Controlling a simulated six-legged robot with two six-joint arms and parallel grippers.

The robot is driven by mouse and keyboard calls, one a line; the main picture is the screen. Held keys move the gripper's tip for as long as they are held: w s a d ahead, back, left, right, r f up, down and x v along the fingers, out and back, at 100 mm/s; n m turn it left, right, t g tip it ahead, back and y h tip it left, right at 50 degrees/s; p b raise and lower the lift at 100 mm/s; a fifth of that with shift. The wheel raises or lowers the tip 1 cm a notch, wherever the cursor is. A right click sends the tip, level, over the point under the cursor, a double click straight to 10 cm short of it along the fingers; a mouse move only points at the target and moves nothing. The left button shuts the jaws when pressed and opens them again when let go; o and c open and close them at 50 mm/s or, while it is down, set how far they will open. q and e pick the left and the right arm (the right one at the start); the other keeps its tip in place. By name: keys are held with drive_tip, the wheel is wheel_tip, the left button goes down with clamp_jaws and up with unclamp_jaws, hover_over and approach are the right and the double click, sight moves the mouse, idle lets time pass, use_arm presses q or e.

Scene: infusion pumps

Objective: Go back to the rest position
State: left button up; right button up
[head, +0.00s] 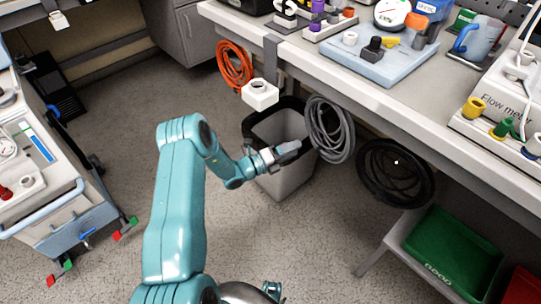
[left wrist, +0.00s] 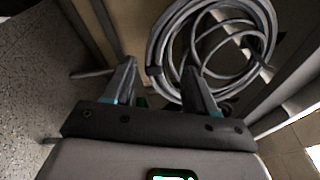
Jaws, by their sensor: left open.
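My left gripper (head: 290,152) is at the end of the teal arm, in front of the grey bin and beside the grey cable coil in the head view. In the left wrist view its two fingers (left wrist: 160,82) stand apart with nothing held between them. The grey coil (left wrist: 212,45) shows just beyond the fingertips there. I cannot tell whether the fingers touch it.
The grey coil (head: 330,130), an orange coil (head: 235,66) and a black coil (head: 396,174) hang along the workbench edge (head: 370,92). A bin (head: 286,180) stands below. A cart (head: 62,215) is at the left. Open floor (head: 120,130) lies between.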

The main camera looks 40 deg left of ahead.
use_arm(q)
drive_tip(key=p+v, duration=0.1)
drive_tip(key=v, duration=0.8)
drive_tip(key=shift+s, duration=0.15)
